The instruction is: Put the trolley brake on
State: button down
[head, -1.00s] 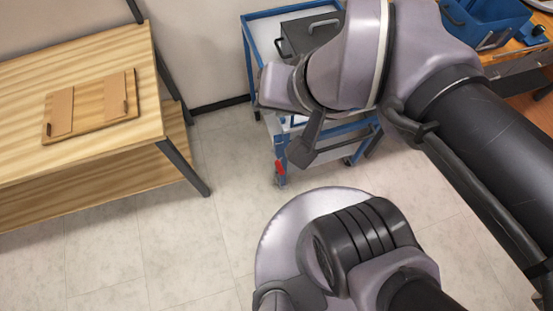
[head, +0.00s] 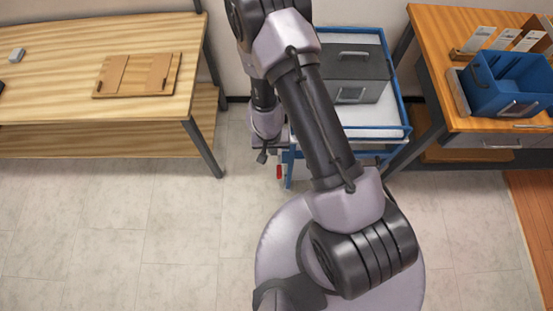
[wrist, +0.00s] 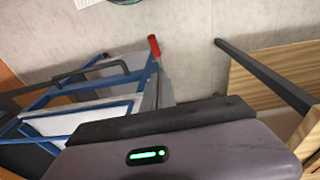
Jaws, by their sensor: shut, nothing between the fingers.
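The trolley (head: 404,100) has a blue frame and pale shelves, and stands beyond my arm, which hides part of it. A small red brake lever (head: 279,172) shows low at its front left corner. In the wrist view the red lever (wrist: 154,46) sticks out at the end of a blue bar of the trolley (wrist: 40,98). My gripper (head: 262,156) is shut and empty. In the head view it appears just left of the trolley's front left corner, above and left of the lever in the picture. I see no contact with the lever.
A grey toolbox (head: 358,80) stands on the trolley. A wooden table (head: 60,65) with a board (head: 138,75) is at left; its dark leg (wrist: 262,72) shows in the wrist view. A workbench (head: 430,30) with a blue bin (head: 515,85) is at right. Front floor is clear.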

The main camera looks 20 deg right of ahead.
jog(key=shift+f, duration=0.1)
jog(key=b, duration=1)
send_over(278, 169)
jog(key=f, duration=1.2)
jog(key=shift+a+f, duration=0.25)
jog(key=shift+a, duration=0.05)
jog(key=shift+s+f+b, duration=0.35)
jog(key=shift+f+b, duration=0.1)
